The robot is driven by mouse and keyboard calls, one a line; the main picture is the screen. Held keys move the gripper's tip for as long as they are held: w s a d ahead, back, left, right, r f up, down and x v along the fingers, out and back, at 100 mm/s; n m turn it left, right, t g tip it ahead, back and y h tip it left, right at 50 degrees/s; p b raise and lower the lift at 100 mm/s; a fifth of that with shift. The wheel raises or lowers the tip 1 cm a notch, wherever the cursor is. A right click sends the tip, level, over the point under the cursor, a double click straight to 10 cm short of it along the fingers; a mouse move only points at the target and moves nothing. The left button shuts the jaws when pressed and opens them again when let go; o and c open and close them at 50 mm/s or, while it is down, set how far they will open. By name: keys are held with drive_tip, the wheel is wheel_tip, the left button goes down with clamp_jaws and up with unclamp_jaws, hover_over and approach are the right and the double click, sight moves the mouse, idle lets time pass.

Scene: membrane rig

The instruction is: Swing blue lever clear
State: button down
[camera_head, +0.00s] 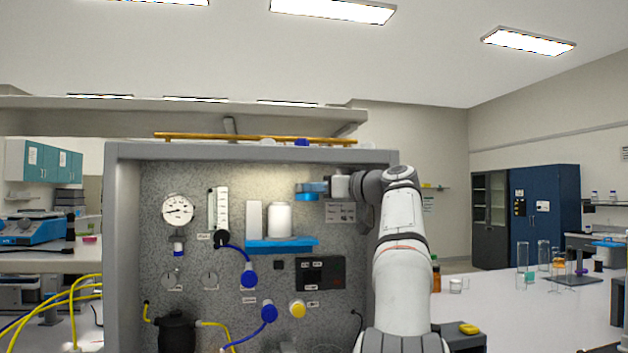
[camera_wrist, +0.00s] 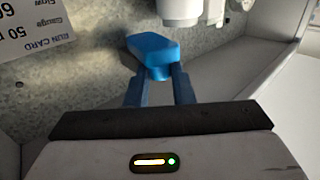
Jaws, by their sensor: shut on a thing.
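The blue lever (camera_wrist: 150,46) is a rounded blue paddle in front of the grey speckled panel. Its near end sits between the two dark blue fingers of my gripper (camera_wrist: 158,78), which are shut on it. In the head view the blue lever (camera_head: 306,188) shows as a small blue shape high on the panel's right side. My gripper (camera_head: 326,187) reaches it from the right. The lever's pivot is not clearly visible.
A white fitting (camera_wrist: 181,12) is close beyond the lever. A printed run card (camera_wrist: 32,35) is on the panel. White vessels stand on a blue shelf (camera_head: 281,245) at lower left. The rig's right side wall (camera_head: 386,158) is near my arm.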

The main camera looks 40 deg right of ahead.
drive_tip(key=n+y+p, duration=0.1)
drive_tip(key=d+g+y+p, duration=0.1)
drive_tip(key=n+y+p, duration=0.1)
drive_tip(key=p, duration=0.1)
drive_tip(key=shift+d+n+y, duration=0.25)
drive_tip(key=shift+n+y, duration=0.05)
drive_tip(key=shift+y, duration=0.1)
drive_tip(key=shift+f+g, duration=0.15)
drive_tip(key=shift+g, duration=0.15)
drive_tip(key=c, duration=1.3)
unclamp_jaws()
drive_tip(key=shift+o, duration=0.2)
drive_tip(key=shift+s, duration=0.15)
